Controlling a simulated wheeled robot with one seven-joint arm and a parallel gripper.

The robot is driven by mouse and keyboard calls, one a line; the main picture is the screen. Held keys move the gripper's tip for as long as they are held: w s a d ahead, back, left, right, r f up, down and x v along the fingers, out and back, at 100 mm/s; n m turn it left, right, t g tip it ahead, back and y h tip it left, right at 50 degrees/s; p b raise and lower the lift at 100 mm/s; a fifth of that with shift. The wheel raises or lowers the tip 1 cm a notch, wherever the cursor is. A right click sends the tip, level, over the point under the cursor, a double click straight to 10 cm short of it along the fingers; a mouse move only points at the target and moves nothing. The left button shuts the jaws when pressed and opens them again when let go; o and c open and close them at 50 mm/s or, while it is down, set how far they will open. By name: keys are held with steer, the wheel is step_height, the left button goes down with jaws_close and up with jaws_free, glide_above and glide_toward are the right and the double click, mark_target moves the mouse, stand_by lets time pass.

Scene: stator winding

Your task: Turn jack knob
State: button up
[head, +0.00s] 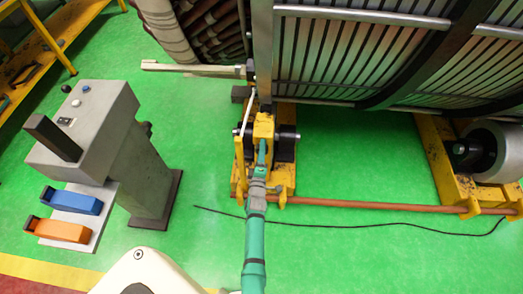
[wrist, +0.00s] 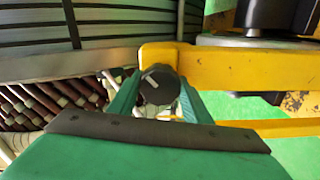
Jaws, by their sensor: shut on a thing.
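The jack knob (wrist: 158,85) is a dark round knob with a pale mark on its face, at the end of a yellow jack bar in the wrist view. My gripper (wrist: 157,92) has its two green fingers on either side of the knob, shut on it. In the head view my green gripper (head: 262,150) reaches the yellow jack (head: 263,128) below the stator. The knob itself is hidden behind the fingers there.
The large slatted stator (head: 360,50) stands behind the jack. A grey control pedestal (head: 85,130) with blue and orange pedals (head: 58,230) stands at left. A brown pipe (head: 370,206) and a black cable (head: 400,224) run along the green floor at right.

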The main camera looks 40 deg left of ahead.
steer(key=n, duration=0.4)
steer(key=shift+f+n, duration=0.1)
steer(key=shift+n, duration=0.2)
steer(key=n, duration=0.4)
steer(key=shift+n, duration=0.3)
steer(key=o, duration=1.1)
steer(key=shift+c, duration=0.2)
steer(key=v, duration=1)
steer(key=shift+s+d, duration=0.2)
steer(key=shift+s, duration=0.15)
